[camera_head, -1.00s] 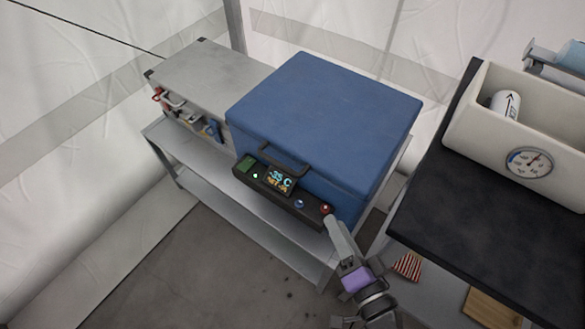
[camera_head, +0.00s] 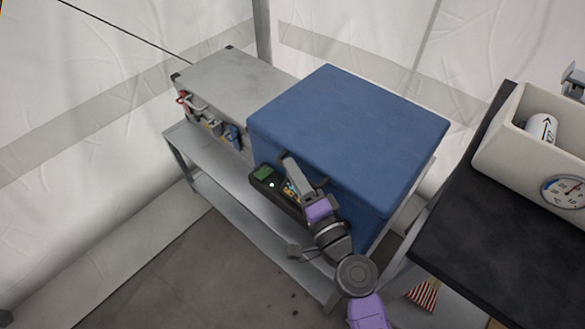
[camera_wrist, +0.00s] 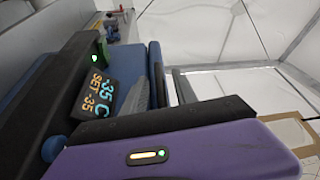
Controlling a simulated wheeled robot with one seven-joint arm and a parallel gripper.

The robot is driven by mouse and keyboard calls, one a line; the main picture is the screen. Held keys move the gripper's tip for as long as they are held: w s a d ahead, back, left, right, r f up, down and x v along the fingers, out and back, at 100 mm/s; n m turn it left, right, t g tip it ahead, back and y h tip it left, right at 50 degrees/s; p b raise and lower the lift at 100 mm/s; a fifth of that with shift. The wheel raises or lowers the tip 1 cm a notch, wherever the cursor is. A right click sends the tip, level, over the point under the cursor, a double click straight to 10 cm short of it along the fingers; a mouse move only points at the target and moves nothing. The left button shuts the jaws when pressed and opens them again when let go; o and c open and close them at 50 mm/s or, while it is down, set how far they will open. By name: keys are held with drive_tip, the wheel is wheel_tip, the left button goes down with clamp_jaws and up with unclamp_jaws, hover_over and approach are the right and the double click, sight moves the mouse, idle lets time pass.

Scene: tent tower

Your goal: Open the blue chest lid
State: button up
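The blue chest (camera_head: 350,125) stands on a metal shelf, its flat lid down. A dark handle (camera_head: 283,156) sits at its front edge, above a black control panel (camera_head: 266,180). My gripper (camera_head: 290,164) is at that handle, partly covering it and the panel.
A grey metal case (camera_head: 235,85) with coloured latches stands left of the chest. A black-topped table (camera_head: 470,225) to the right carries a cream box (camera_head: 530,165) with a dial. Tent walls are close behind. Floor is open at front left.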

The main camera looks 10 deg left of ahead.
drive_tip(key=shift+w+a, duration=0.25)
drive_tip(key=shift+w, duration=0.2)
drive_tip(key=shift+c, duration=0.2)
clamp_jaws()
idle(1.0)
